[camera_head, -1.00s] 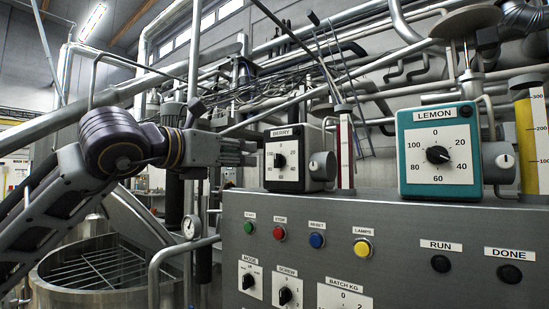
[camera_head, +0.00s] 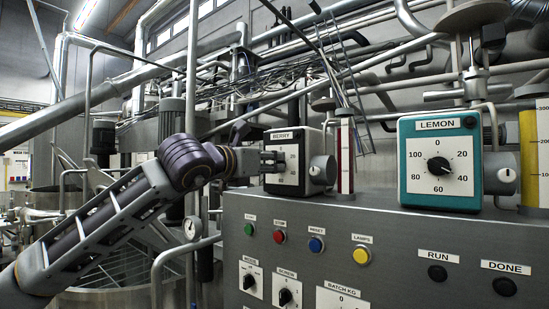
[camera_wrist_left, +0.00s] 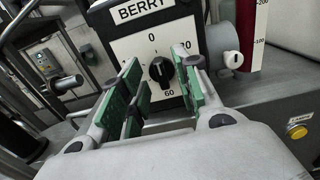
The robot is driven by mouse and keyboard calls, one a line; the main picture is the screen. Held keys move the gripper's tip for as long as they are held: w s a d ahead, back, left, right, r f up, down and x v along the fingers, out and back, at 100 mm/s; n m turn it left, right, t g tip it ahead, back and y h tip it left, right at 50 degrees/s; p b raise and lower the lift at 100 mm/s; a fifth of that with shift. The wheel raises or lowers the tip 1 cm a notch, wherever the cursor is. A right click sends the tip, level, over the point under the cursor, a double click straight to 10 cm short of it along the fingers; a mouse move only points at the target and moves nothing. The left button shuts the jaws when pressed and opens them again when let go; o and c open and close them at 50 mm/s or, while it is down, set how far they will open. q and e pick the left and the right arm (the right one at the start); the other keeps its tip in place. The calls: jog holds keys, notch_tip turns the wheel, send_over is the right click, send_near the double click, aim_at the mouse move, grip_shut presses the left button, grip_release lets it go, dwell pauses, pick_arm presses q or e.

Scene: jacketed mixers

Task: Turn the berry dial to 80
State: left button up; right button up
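The berry dial is a black knob (camera_wrist_left: 161,71) on a white scale plate, on the dark box labelled BERRY (camera_head: 305,172). In the left wrist view the numbers 0, 20 and 60 show; the left part of the scale is hidden by a finger. My left gripper (camera_wrist_left: 157,82) is open, with green-padded fingers spread on both sides of the knob. I cannot tell whether the pads touch it. In the head view the left gripper (camera_head: 272,162) is in front of the plate and covers much of it. My right gripper is in neither view.
A teal LEMON box (camera_head: 439,165) with its own dial stands to the right on the grey console (camera_head: 330,215). Red and yellow gauge columns stand beside the boxes. Coloured buttons, lower knobs and RUN and DONE lamps are on the console front.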

pick_arm(q)
jog(key=shift+p+x, duration=0.4)
jog(key=shift+x, duration=0.75)
grip_shut()
